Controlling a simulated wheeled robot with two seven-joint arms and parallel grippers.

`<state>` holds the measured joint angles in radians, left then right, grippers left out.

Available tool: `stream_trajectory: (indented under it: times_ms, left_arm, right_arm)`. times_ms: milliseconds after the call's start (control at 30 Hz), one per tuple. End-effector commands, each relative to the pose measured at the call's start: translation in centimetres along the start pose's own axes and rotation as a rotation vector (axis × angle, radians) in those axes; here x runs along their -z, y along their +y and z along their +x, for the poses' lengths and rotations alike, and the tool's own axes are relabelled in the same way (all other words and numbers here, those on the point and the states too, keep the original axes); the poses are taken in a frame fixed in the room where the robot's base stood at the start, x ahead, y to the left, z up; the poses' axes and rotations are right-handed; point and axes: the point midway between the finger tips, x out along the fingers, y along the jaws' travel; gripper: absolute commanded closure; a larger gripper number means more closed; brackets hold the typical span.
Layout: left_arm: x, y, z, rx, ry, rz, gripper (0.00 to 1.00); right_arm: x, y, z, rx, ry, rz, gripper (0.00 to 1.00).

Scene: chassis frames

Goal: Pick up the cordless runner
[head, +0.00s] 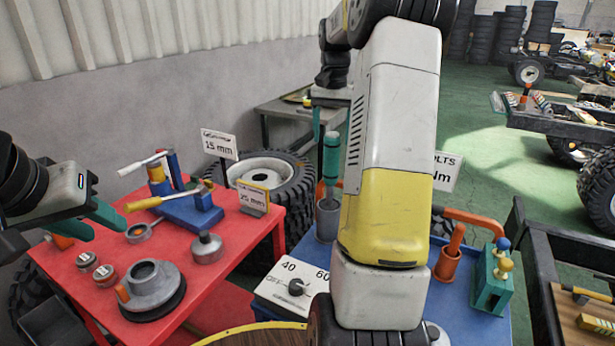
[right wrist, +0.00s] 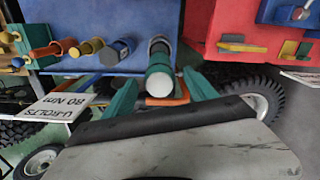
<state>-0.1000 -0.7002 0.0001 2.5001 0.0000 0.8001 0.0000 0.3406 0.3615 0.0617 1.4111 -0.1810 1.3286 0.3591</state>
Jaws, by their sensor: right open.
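A teal tool (head: 331,158), which I take to be the cordless runner, stands upright in a grey cup (head: 327,218) on the blue table. In the right wrist view its pale round end (right wrist: 160,83) faces the camera, with the grey cup behind. My right gripper (right wrist: 161,84) is open, with its teal fingers apart on either side of that end and no visible contact. In the head view it hangs above the tool, partly hidden by my right arm. My left gripper (head: 95,222) is open and empty over the red table's left side.
A dial box (head: 291,288) and a U-bolts sign (right wrist: 65,103) stand nearby.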

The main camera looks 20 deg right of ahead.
Motion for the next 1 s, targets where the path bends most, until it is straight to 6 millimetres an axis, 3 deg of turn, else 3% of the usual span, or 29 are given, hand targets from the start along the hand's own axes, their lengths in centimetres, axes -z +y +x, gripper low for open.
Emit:
stream_trajectory:
  times_ms: [200, 533, 867, 1000]
  left_arm:
    - [0.0, 0.0, 0.0, 0.0, 0.0, 0.0, 0.64]
    - [0.0, 0.0, 0.0, 0.0, 0.0, 0.0, 0.64]
    - [0.0, 0.0, 0.0, 0.0, 0.0, 0.0, 0.64]
    - [0.0, 0.0, 0.0, 0.0, 0.0, 0.0, 0.64]
  right_arm:
    - [0.1, 0.0, 3.3, -0.001, -0.002, 0.0, 0.34]
    - [0.1, 0.0, 3.9, 0.0, 0.0, 0.0, 0.36]
    - [0.1, 0.0, 3.9, 0.0, 0.0, 0.0, 1.0]
    - [0.1, 0.0, 3.9, 0.0, 0.001, 0.0, 1.0]
